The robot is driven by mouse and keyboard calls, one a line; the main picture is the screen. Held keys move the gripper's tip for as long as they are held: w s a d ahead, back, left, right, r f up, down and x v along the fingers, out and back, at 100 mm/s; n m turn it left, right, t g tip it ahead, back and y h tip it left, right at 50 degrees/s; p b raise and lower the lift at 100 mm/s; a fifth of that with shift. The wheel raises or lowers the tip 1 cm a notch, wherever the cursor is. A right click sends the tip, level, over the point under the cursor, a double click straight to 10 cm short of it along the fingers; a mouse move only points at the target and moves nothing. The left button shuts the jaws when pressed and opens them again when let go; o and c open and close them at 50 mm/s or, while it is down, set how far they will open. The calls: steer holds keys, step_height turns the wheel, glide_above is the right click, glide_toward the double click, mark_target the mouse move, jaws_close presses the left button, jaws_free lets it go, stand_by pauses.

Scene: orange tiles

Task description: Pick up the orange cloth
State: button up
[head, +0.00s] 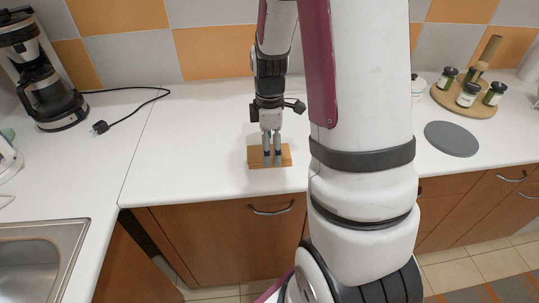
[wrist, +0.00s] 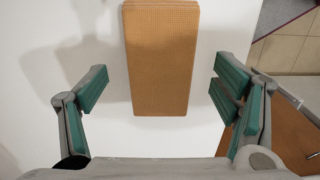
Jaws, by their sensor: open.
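The orange cloth (head: 255,157) is a flat, folded-looking rectangle on the white counter near its front edge. In the wrist view the orange cloth (wrist: 161,60) has a fine waffle texture and runs from the top edge down the middle. My gripper (head: 271,160) is over the cloth in the head view, fingers pointing down. The gap from fingertips to counter is hard to judge.
A coffee maker (head: 48,85) with a loose plug (head: 101,127) stands at left, above a sink (head: 38,262). At right are a grey disc (head: 451,139) and a round wooden board (head: 450,102) with jars. The white counter (head: 190,135) left of the cloth is clear.

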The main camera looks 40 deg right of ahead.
step_height(320, 180, down, 2)
steer(key=c, duration=1.2)
steer(key=shift+r, duration=0.1)
steer(key=shift+c, duration=0.2)
steer(key=shift+r, duration=0.45)
steer(key=r, duration=0.1)
steer(key=s+r, duration=0.1)
steer(key=shift+d+r, duration=0.15)
steer(key=shift+r, duration=0.15)
steer(key=s+d, duration=0.1)
steer(key=s, duration=0.3)
steer(key=s+d+r, duration=0.1)
steer(key=s, duration=0.4)
steer(key=s+d, duration=0.2)
steer(key=s, duration=0.3)
steer(key=shift+s+r, duration=0.15)
steer(key=shift+s, duration=0.1)
